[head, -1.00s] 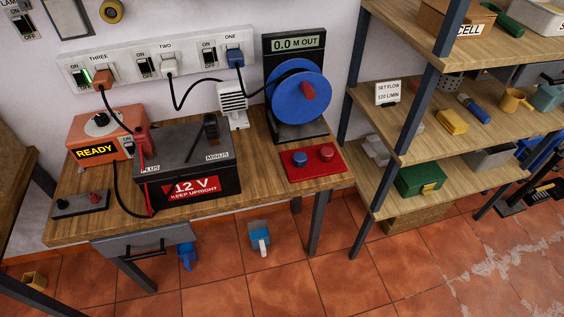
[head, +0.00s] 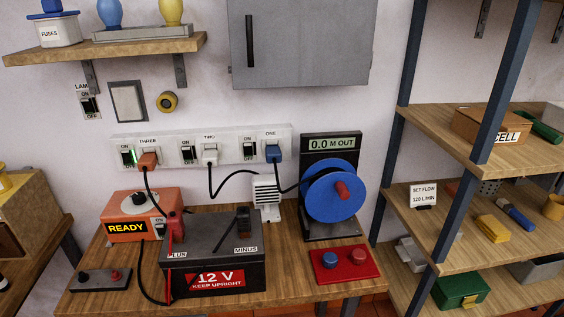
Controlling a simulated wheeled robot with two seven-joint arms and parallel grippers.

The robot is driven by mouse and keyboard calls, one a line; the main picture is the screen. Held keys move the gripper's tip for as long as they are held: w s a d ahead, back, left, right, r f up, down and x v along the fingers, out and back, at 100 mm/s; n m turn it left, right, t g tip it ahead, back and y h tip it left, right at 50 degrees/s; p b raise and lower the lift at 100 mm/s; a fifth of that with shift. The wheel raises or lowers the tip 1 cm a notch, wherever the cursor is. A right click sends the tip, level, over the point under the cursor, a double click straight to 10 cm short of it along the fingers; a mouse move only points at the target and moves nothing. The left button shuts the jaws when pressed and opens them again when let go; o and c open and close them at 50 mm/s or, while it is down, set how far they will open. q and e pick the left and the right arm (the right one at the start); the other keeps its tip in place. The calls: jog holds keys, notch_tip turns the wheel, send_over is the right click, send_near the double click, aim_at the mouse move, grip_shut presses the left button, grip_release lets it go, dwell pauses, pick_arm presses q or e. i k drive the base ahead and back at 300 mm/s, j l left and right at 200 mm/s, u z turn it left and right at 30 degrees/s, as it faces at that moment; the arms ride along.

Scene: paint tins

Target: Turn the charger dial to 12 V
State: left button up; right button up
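The orange charger (head: 131,225) stands at the left back of the wooden bench, and its display reads READY. A black battery (head: 212,243) marked 12 V, KEEP UPRIGHT stands in front and to the right. A red clamp (head: 176,224) is at its PLUS side and a black clamp (head: 243,218) at its MINUS side. Neither of my grippers is in view.
A socket strip (head: 202,147) on the wall holds plugs at THREE, TWO and ONE; THREE's switch glows green. A blue cable reel (head: 334,195) and a red two-button panel (head: 343,264) are on the right. A grey terminal block (head: 101,279) lies front left. A grey cabinet (head: 300,45) hangs above.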

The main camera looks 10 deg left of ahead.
aim_at(139, 199)
jog(key=u, duration=1.2)
